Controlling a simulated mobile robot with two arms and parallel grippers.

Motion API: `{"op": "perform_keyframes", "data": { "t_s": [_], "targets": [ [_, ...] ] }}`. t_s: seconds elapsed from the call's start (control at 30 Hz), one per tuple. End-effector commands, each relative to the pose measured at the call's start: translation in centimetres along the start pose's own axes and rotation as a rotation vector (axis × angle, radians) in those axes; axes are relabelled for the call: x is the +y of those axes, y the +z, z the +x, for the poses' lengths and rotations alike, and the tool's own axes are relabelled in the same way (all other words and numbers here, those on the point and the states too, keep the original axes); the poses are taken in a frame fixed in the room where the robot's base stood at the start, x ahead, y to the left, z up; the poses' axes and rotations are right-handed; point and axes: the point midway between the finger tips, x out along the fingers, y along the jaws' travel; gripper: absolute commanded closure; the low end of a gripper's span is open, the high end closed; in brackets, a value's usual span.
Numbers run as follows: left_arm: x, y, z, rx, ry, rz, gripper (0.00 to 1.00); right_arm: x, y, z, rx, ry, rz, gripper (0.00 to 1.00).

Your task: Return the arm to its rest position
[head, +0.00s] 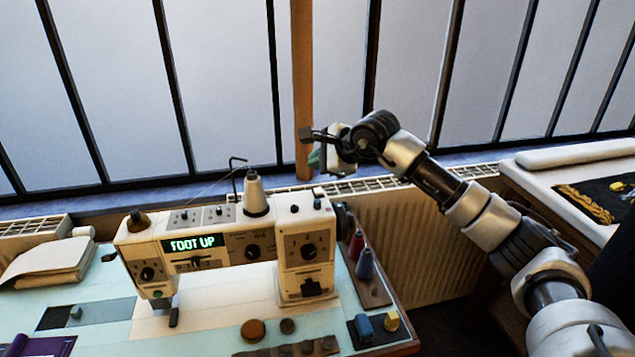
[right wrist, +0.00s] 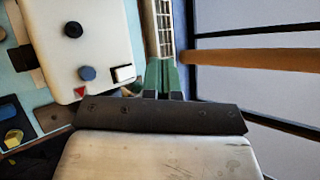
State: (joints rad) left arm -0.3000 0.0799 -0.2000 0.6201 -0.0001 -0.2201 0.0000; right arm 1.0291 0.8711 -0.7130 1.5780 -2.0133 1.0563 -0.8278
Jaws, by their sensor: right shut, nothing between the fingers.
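My right arm comes in from the lower right of the head view and is raised. Its right gripper (head: 306,134) is up above the right end of the sewing machine (head: 230,240), in front of the window post. The fingers also show in the right wrist view (right wrist: 163,95), shut together with nothing between them. In that view the white sewing machine body (right wrist: 95,40) lies to the left of the fingers, apart from them. The machine's display reads "FOOT UP". My left gripper is not in view.
Thread spools (head: 365,263) stand on a small board right of the machine. Brown, blue and yellow small items lie along the front edge. A folded cloth (head: 48,264) lies at the left. A radiator (head: 430,235) is behind, and another table (head: 590,180) is at the right.

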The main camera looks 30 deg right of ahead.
Motion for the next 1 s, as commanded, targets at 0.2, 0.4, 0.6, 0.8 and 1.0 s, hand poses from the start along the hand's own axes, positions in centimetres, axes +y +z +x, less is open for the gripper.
{"op": "perform_keyframes", "data": {
  "t_s": [0.2,0.4,0.6,0.8,1.0],
  "targets": [
    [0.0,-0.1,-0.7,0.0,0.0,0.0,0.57,-0.6,0.6,-0.9,0.0,0.0,0.0,1.0],
    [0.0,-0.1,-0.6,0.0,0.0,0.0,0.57,-0.6,0.6,-0.8,-0.001,0.0,0.0,1.0],
    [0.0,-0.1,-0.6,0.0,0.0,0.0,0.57,-0.5,0.6,-0.8,-0.003,0.001,0.001,1.0],
    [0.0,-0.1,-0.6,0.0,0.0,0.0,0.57,3.2,4.5,1.1,-0.211,0.04,0.107,1.0],
    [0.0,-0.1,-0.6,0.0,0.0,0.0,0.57,10.4,13.2,0.9,-0.759,0.139,0.613,1.0]
  ]
}}
